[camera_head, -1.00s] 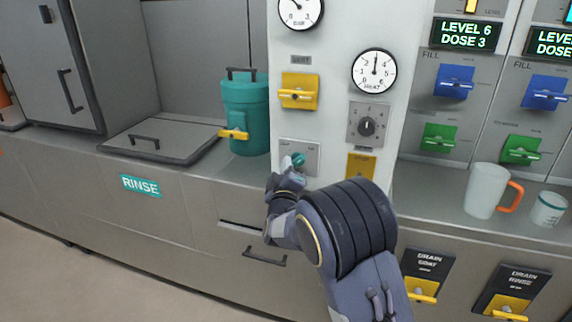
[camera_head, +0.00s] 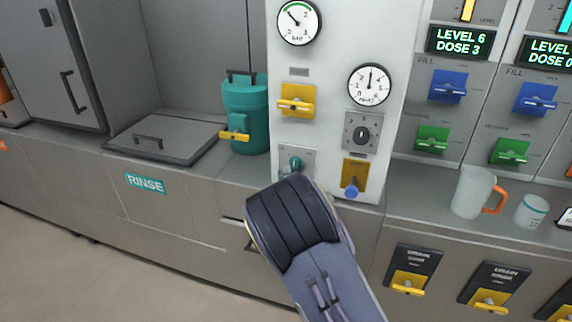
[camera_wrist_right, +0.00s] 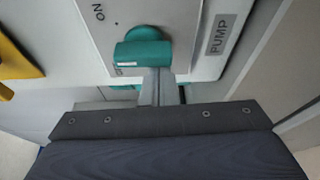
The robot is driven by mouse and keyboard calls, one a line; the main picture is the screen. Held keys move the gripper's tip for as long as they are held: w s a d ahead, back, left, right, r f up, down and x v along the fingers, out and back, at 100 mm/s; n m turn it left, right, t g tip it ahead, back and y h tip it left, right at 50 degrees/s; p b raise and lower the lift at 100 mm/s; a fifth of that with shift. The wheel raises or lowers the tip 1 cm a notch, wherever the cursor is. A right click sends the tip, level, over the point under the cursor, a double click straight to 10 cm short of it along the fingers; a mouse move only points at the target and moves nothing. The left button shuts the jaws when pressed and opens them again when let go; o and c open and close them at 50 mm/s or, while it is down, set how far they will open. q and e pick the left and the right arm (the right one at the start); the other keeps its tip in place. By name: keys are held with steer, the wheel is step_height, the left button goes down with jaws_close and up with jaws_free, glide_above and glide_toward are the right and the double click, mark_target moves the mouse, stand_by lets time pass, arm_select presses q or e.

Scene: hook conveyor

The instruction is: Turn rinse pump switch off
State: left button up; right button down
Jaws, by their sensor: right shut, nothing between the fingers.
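The rinse pump switch (camera_head: 294,163) is a teal knob on a light grey plate, low on the white panel. In the head view my right forearm hides most of the gripper. My left gripper is not in view.
Above the switch is a yellow switch (camera_head: 296,99). To its right are a grey dial (camera_head: 361,133) and a yellow plate with a blue knob (camera_head: 352,188). A teal canister (camera_head: 245,103) stands left of the panel. A mug (camera_head: 470,193) and a cup (camera_head: 532,210) stand right.

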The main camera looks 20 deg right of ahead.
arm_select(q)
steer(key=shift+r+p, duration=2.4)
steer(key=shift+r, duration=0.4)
arm_select(e)
steer(key=shift+s+d+f+n+g+h, duration=0.15)
steer(key=shift+n+g, duration=0.35)
steer(key=shift+n, duration=0.7)
steer(key=shift+s+d+n+g+h, duration=0.1)
steer(key=shift+d+n+g, duration=0.3)
steer(key=shift+n, duration=0.8)
steer(key=shift+s+d+f+n+g+h, duration=0.15)
steer(key=shift+n+g, duration=0.45)
steer(key=shift+n, duration=0.6)
steer(key=shift+a, duration=0.1)
